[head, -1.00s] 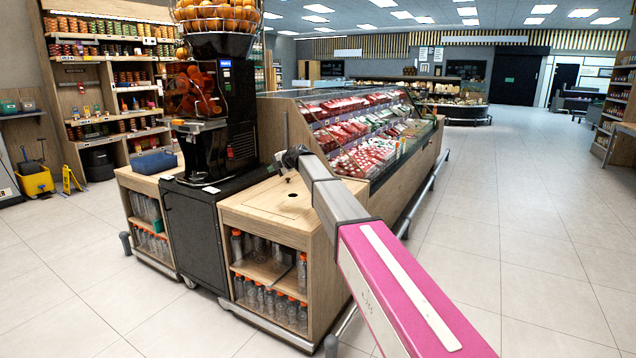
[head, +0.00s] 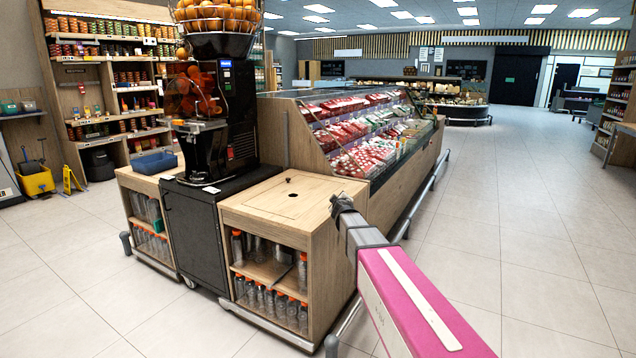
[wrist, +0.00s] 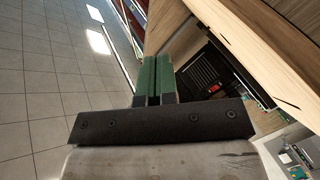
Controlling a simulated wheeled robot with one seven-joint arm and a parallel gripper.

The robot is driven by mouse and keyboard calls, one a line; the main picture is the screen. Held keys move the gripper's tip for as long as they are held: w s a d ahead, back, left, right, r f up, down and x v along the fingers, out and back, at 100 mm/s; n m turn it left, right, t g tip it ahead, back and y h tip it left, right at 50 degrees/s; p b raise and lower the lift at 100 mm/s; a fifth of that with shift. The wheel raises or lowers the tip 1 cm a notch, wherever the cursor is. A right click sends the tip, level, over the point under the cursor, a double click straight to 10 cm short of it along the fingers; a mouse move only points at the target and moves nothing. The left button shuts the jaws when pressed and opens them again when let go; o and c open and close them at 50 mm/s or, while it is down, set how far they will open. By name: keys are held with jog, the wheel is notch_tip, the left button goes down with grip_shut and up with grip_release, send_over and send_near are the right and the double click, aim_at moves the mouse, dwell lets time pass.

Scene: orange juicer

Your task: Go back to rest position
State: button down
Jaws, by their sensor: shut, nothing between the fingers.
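My gripper shows in the wrist view (wrist: 155,80), its two green-padded fingers side by side with only a thin dark line between them, shut and empty. In the head view, the end of my arm (head: 343,204) is beside the right edge of the wooden counter, and the fingers cannot be made out there. The orange juicer (head: 210,115) stands on a black cabinet (head: 195,228), with a bowl of oranges (head: 217,14) on top. It is well to the left of my arm.
The wooden counter (head: 275,198) holds several orange-capped bottles (head: 268,300) on its shelves. A refrigerated display (head: 375,130) with packed meat runs behind it. Open tiled floor (head: 530,230) lies to the right. A yellow bucket (head: 38,182) stands far left.

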jog(key=s+d+f+m+g+h, duration=0.4)
jog(key=s+d+f+m+g, duration=0.15)
jog(key=s+d+f, duration=0.55)
jog(key=s+f+m+g+y, duration=0.2)
jog(key=s+f+g, duration=0.3)
jog(key=s, duration=0.9)
jog(key=s+a+f+m+g+y, duration=0.1)
jog(key=s+f+g, duration=0.4)
jog(key=s, duration=0.9)
jog(key=shift+s+f+m+y, duration=0.2)
jog(key=shift+f+m+y, duration=0.2)
jog(key=shift+m+y, duration=0.35)
